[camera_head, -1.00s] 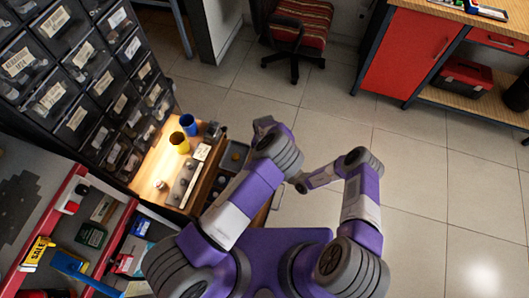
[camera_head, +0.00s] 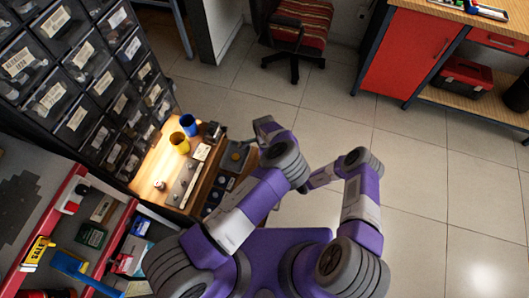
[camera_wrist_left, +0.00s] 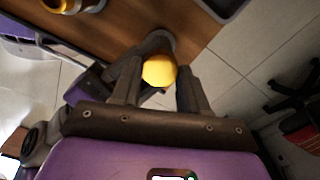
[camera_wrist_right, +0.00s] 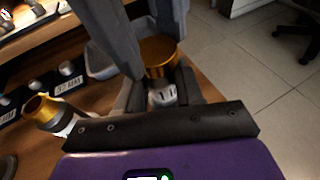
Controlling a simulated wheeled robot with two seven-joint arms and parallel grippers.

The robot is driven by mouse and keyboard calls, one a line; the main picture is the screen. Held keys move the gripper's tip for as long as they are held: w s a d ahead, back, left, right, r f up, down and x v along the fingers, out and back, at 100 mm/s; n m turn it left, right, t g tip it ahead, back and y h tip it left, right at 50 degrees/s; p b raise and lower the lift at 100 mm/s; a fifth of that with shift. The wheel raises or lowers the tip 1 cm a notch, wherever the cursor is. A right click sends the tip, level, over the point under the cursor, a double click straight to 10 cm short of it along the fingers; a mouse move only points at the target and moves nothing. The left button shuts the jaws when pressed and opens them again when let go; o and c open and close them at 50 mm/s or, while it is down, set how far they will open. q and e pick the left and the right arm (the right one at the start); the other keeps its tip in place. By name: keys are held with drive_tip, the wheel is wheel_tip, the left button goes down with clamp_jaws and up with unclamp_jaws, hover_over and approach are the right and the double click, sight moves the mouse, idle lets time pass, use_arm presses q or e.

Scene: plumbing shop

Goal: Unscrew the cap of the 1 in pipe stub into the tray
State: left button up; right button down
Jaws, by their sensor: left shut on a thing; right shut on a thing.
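My left gripper (camera_wrist_left: 158,86) is shut on the yellow brass cap (camera_wrist_left: 158,70), one finger on each side of it. In the right wrist view the cap (camera_wrist_right: 160,56) sits over the end of the pale pipe stub (camera_wrist_right: 162,96), with the left fingers coming down around it from above. My right gripper (camera_wrist_right: 162,98) is shut on the stub, below the cap. Whether any thread is free cannot be told. The grey tray (camera_wrist_right: 100,64) is just behind and left of the cap in the right wrist view. In the head view my arms mostly hide the grippers.
Another pipe piece with a brass end (camera_wrist_right: 42,110) is on the bench, beside a row of labelled holders (camera_wrist_right: 68,80). In the head view, a yellow cup (camera_head: 180,143) and a blue cup (camera_head: 189,125) stand on the lit bench. Drawers (camera_head: 75,80) rise behind; open floor lies right.

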use_arm(q)
drive_tip(key=n, duration=0.9)
drive_tip(key=shift+n, duration=0.3)
drive_tip(key=n, duration=0.5)
drive_tip(key=shift+n, duration=0.3)
drive_tip(key=n, duration=0.4)
drive_tip(key=shift+n, duration=0.3)
drive_tip(key=o, duration=1.2)
drive_tip(key=shift+c, duration=0.2)
